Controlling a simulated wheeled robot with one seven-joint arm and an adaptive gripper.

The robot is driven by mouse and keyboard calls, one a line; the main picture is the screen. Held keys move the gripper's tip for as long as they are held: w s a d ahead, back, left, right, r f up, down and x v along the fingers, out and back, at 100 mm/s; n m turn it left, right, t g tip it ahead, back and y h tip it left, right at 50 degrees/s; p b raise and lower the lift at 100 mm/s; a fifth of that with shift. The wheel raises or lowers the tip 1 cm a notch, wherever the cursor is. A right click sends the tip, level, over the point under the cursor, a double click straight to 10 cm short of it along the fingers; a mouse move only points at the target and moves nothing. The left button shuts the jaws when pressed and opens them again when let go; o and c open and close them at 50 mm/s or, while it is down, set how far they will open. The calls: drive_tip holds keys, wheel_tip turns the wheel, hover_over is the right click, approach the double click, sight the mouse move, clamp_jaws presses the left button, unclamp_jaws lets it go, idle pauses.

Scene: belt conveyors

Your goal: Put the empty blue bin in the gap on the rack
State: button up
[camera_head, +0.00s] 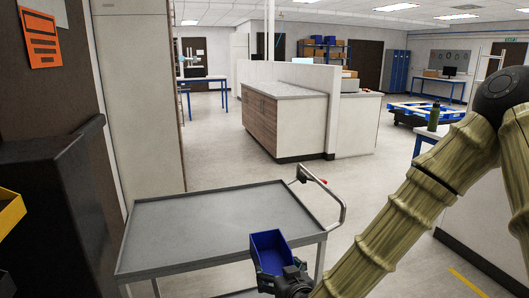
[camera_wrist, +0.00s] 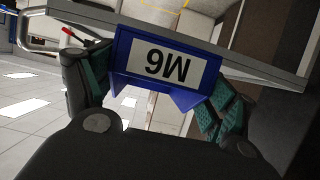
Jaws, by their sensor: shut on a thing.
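A small blue bin (camera_head: 268,246) is in my gripper (camera_head: 286,278), held up near the cart's front right corner in the head view. Its open top faces up toward the head camera and its inside looks empty. In the wrist view the blue bin (camera_wrist: 122,50) shows a white label reading M6, upside down. My gripper's green-padded fingers (camera_wrist: 160,85) are on both sides of the bin, shut on it. No rack with a gap can be made out for certain in either view.
A grey tray cart (camera_head: 215,225) with a handle (camera_head: 334,203) stands ahead, its top bare. Part of a yellow bin (camera_head: 8,212) shows at the left edge beside a dark cabinet-like block (camera_head: 50,190). A counter (camera_head: 285,118) stands farther back, with open floor around it.

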drive_tip(key=s+d+f+m+h, duration=0.1)
drive_tip(key=s+d+f+h, duration=0.1)
drive_tip(key=d+f, duration=0.5)
drive_tip(key=s+d+f+m+h, duration=0.2)
drive_tip(key=s+d+f, duration=0.2)
drive_tip(key=d+f, duration=0.3)
wheel_tip(320, 180, down, 6)
drive_tip(key=shift+s+r+t, duration=0.15)
drive_tip(key=shift+r+t, duration=0.1)
drive_tip(key=shift+t, duration=0.05)
drive_tip(key=shift+a, duration=0.1)
